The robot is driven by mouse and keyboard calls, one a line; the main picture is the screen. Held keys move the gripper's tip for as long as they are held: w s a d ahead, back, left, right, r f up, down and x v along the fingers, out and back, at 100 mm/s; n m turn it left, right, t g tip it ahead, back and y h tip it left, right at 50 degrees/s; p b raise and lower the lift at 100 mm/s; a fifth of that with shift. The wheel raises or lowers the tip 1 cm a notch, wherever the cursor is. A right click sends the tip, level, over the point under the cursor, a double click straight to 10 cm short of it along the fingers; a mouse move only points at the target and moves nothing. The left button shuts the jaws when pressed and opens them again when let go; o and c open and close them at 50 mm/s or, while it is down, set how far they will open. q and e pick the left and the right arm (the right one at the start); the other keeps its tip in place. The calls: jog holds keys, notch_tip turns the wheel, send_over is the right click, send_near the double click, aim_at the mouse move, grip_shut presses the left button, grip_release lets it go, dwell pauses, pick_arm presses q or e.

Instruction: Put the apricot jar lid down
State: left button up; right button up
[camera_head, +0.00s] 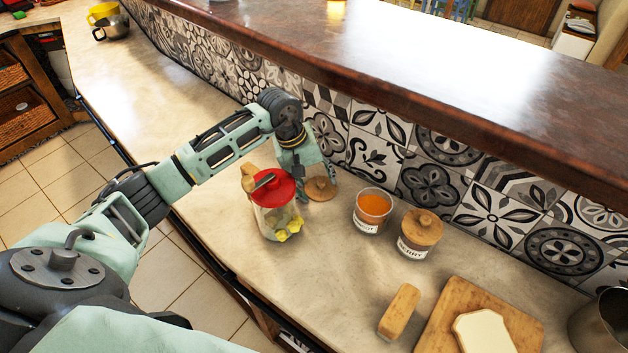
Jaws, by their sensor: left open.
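The round wooden apricot jar lid (321,189) lies on the counter, just right of the red-lidded jar, with its small knob up. My left gripper (309,172) is open directly behind and over the lid, fingers pointing down; one finger reaches down close to the lid's right edge. The other finger is partly hidden, so I cannot tell whether it touches the lid. The open apricot jar (372,210), filled with orange jam, stands to the right of the lid. My right gripper is not in view.
The red-lidded jar (275,207) stands close in front of my gripper. A wood-lidded berry jar (418,234), a wooden handle-like piece (399,311), a cutting board (437,335) with bread (484,332) and a metal pot (601,325) are rightward. A tiled wall (378,148) stands behind.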

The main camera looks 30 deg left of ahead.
pick_arm(q)
jog(key=shift+s, duration=0.1)
jog(key=shift+r+p, duration=0.15)
jog(key=shift+p, duration=0.15)
jog(key=shift+p+v, duration=0.55)
jog(key=shift+v, duration=0.3)
jog(key=b+v, duration=0.2)
jog(key=v, duration=0.9)
jog(key=shift+r, duration=0.25)
